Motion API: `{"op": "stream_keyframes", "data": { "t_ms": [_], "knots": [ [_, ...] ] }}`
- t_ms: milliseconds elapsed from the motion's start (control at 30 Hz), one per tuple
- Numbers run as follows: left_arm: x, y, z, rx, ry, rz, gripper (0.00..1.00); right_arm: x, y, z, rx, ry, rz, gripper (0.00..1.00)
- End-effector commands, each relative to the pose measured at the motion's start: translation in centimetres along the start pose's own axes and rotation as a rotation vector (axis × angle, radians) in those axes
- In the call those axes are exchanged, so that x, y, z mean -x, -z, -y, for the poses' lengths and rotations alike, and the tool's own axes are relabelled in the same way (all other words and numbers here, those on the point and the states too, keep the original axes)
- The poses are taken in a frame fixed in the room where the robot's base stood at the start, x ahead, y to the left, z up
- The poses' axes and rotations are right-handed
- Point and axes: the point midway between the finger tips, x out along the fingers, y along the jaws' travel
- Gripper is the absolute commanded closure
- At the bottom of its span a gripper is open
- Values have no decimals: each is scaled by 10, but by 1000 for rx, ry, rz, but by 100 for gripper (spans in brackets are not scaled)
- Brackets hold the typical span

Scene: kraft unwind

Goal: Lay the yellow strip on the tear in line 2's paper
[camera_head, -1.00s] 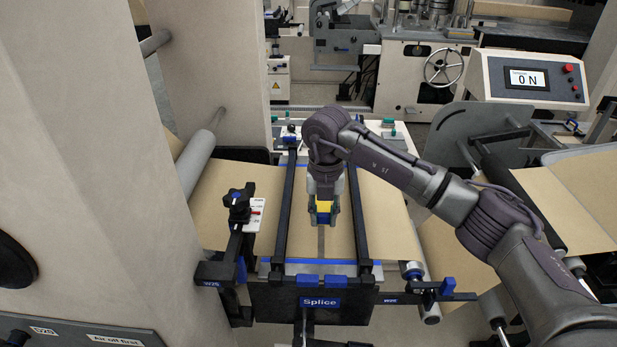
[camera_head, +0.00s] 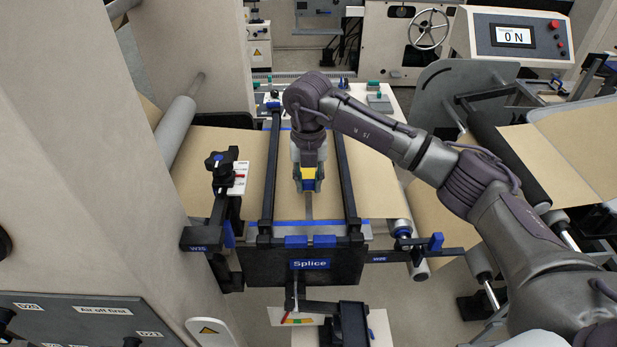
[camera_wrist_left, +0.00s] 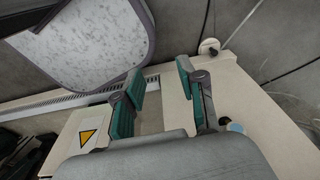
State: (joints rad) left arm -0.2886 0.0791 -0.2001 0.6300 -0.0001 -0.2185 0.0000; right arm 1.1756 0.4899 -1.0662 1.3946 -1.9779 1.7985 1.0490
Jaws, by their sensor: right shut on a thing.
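My right gripper (camera_head: 308,187) is in the head view, over the paper web (camera_head: 250,160) on the splice table (camera_head: 300,262). It points down and is shut on the yellow strip (camera_head: 309,172), of which only a small patch shows between the fingers. Just in front of the fingertips a narrow dark band (camera_head: 309,207) runs along the paper; it may be the tear, and the gripper hides its far part. I cannot tell whether the strip touches the paper. My left gripper (camera_wrist_left: 160,100) shows in the left wrist view, its teal fingers apart and nothing between them.
Dark rails (camera_head: 270,170) flank the right gripper along both sides of the table. A clamp knob (camera_head: 222,165) stands at the left beside a beige column (camera_head: 110,120). A console reading 0 N (camera_head: 513,37) is at the back right.

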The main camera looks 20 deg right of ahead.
Motion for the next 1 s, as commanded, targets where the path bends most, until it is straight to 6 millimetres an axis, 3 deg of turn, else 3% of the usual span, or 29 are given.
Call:
{"op": "stream_keyframes", "data": {
  "t_ms": [433,1000],
  "knots": [
    [-16,-20,-3,0,-3,28,60,-28,0,0,0,-1,0,87],
    [-19,-18,-2,0,-2,24,60,-32,0,0,0,-1,0,87]
  ]
}}
